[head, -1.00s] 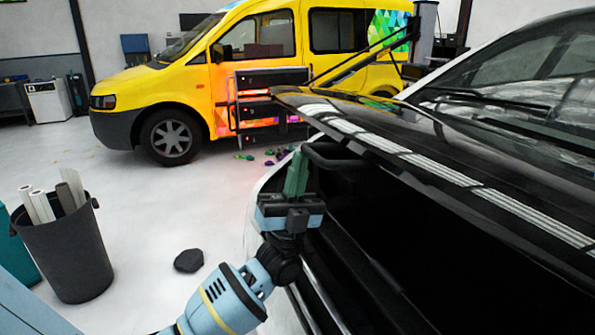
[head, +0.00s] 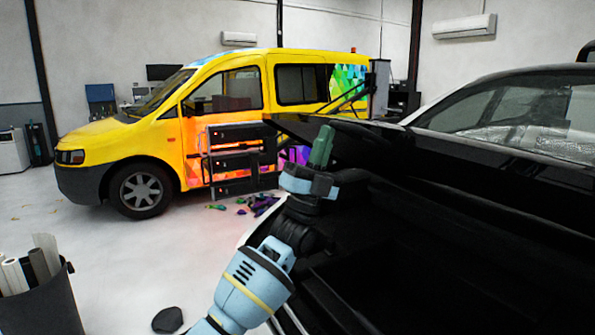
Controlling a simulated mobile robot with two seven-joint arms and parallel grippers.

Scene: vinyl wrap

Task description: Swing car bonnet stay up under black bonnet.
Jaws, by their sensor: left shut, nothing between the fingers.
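My left gripper (head: 324,130), with green fingers, is shut and empty. It points up at the front left corner of the dark car, in front of the black bonnet (head: 345,131). Whether the fingers touch the bonnet I cannot tell. The front of the car (head: 470,225) is very dark, so the bonnet's edge and the space under it are hard to separate. I cannot make out the bonnet stay in the dark. My right gripper is not in view.
A yellow van (head: 110,140) stands behind on the left, with a black drawer unit (head: 235,160) beside it and small coloured pieces (head: 262,203) on the floor. A bin (head: 45,310) with rolls is at lower left. A dark lump (head: 167,320) lies on open floor.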

